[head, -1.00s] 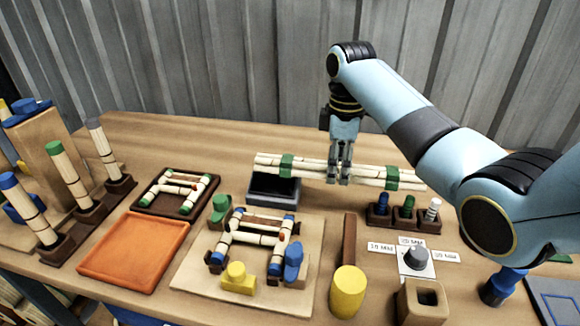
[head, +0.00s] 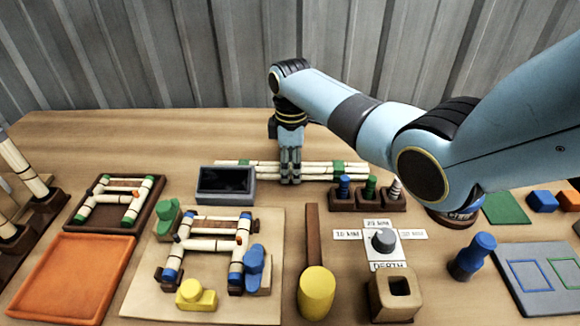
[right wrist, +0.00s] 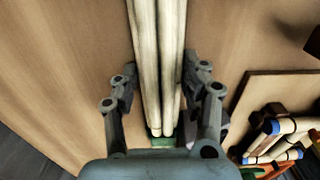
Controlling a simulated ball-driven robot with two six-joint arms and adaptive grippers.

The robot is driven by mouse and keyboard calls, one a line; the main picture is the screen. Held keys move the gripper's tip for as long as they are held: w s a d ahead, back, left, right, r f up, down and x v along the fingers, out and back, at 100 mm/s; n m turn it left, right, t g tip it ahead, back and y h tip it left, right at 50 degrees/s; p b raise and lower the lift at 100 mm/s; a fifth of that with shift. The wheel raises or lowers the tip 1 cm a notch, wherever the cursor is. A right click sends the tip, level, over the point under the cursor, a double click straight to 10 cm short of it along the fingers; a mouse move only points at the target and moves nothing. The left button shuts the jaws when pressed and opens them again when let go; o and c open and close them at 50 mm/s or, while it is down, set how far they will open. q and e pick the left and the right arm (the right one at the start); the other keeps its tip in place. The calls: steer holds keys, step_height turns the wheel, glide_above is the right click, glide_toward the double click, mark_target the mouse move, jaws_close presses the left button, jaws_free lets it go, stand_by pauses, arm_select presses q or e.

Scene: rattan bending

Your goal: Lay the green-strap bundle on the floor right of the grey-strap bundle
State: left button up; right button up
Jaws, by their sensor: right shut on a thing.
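The green-strap bundle (head: 318,170) is a set of long pale rattan rods with green straps, near the back of the table. My right gripper (head: 290,180) is shut around its middle from above, and the bundle runs left to right. I cannot tell whether it touches the tabletop. In the right wrist view the rods of the bundle (right wrist: 157,60) run between the two fingers (right wrist: 158,85), with a green strap near the palm. The grey-strap bundle and the floor spot beside it are not seen in the head view. My left gripper is not in view.
A dark-screened grey box (head: 226,197) stands just in front of the bundle's left part, and a plug rack (head: 368,204) in front of its right part. A jig board (head: 140,290), orange tray (head: 70,275) and yellow mallet (head: 316,290) fill the front. The table's back strip is clear.

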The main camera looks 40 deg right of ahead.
steer(key=shift+f, duration=0.15)
steer(key=o, duration=1.3)
